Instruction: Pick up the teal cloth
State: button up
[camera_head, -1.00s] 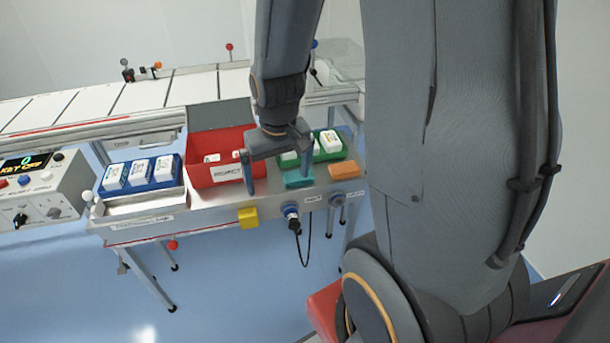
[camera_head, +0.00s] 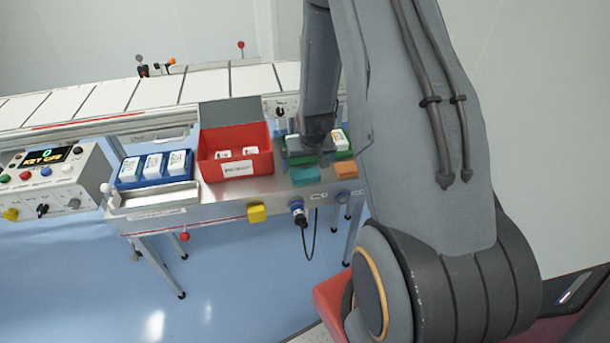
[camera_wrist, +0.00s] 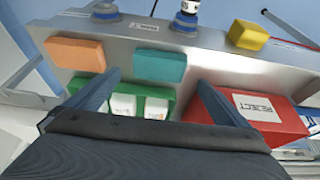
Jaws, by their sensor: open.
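The teal cloth (camera_head: 305,175) is a small folded block on the metal ledge, in front of the green tray and left of the orange cloth. In the wrist view the teal cloth (camera_wrist: 159,66) lies at the upper middle, beyond the fingertips. My gripper (camera_wrist: 155,82) is open and empty, its two fingers spread to either side of the cloth's lower edge in that view. In the head view my gripper (camera_head: 307,145) is over the green tray, behind the cloth, and its fingers are partly hidden. It appears apart from the cloth.
An orange cloth (camera_head: 346,170) lies right of the teal one. The red reject bin (camera_head: 205,170) stands to the left, with a blue tray (camera_head: 128,182) beyond it. The green tray (camera_wrist: 98,99) holds white packs. A yellow block (camera_head: 257,213) and knobs sit on the ledge's front.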

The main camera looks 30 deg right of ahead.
aim_at(305, 173)
jog(key=shift+p+x, duration=1)
jog(key=shift+x, duration=1.55)
jog(key=shift+s+d, duration=0.1)
jog(key=shift+s, duration=0.05)
jog(key=c, duration=1.2)
notch_tip(305, 173, up, 10)
jog(key=b, duration=0.1)
jog(key=shift+b, duration=0.3)
